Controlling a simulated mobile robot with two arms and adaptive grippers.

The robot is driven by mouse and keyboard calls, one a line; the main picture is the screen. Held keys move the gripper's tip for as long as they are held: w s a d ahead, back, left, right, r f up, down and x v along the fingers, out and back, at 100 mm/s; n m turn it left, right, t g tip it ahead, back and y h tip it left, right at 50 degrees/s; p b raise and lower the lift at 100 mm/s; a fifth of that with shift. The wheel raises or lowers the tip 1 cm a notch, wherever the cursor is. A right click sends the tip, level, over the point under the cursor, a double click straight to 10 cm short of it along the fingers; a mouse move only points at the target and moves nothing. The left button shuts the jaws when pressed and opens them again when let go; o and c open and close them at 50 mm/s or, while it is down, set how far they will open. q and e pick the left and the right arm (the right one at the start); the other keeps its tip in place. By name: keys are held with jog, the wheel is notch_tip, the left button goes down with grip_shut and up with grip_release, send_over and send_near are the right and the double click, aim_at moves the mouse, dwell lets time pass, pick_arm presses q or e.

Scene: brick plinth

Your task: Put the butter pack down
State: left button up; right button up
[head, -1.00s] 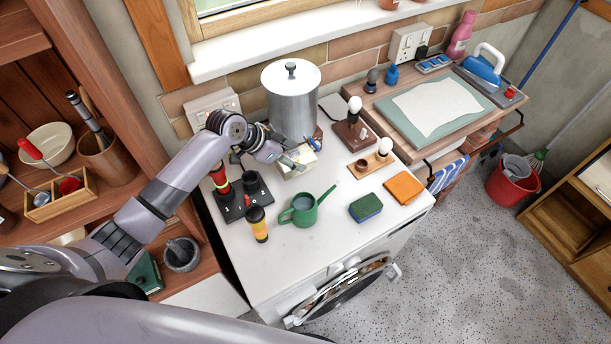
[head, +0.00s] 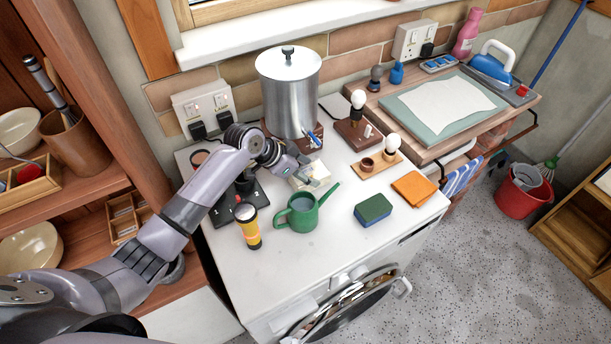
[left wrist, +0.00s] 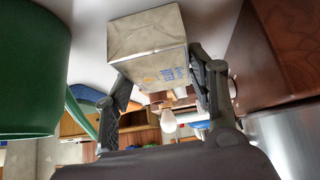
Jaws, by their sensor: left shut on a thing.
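The butter pack (head: 311,171) is a small pale box with blue and yellow print. It is between the fingers of my left gripper (head: 302,177), over the white worktop in front of the metal pot. In the left wrist view the pack (left wrist: 150,42) sits between the two dark fingers of the left gripper (left wrist: 165,85), which is shut on it. The white top lies close behind the pack; I cannot tell whether they touch. My right gripper is not in view.
The metal pot (head: 288,92) stands on a brown brick plinth (head: 273,139) behind the gripper. A green watering can (head: 299,216) is just in front. A wooden board with an egg-like bulb (head: 393,144), a green sponge (head: 373,210) and an orange cloth (head: 414,188) lie right.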

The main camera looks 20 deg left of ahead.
pick_arm(q)
jog(key=shift+s+a+r, duration=0.1)
jog(key=shift+r, duration=0.05)
jog(key=o, duration=0.9)
jog(key=shift+f, duration=0.2)
jog(key=o, duration=0.5)
jog(key=shift+c, duration=0.2)
